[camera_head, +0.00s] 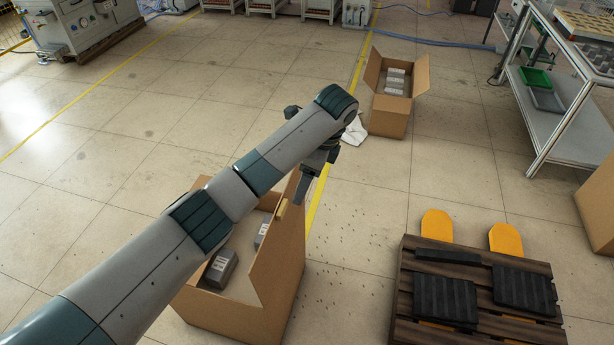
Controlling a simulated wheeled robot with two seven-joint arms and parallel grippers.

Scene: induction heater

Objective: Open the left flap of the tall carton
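The tall carton (233,312) stands open on the floor at lower middle. Grey blocks with white labels (222,266) lie inside it. A brown flap or panel (284,248) stands upright along its right side. My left arm crosses over the carton and hides much of its left and far sides, so I cannot make out a left flap clearly. My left gripper (303,192) points down by the top of the upright panel. I cannot tell whether it touches the panel or how its fingers are set. My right gripper is not in view.
A second open carton (390,115) with grey blocks stands farther back, a white cloth (354,131) beside it. A dark wooden pallet (410,312) with black pads is at lower right. A metal shelf cart (565,125) is at upper right. The floor between is mostly clear.

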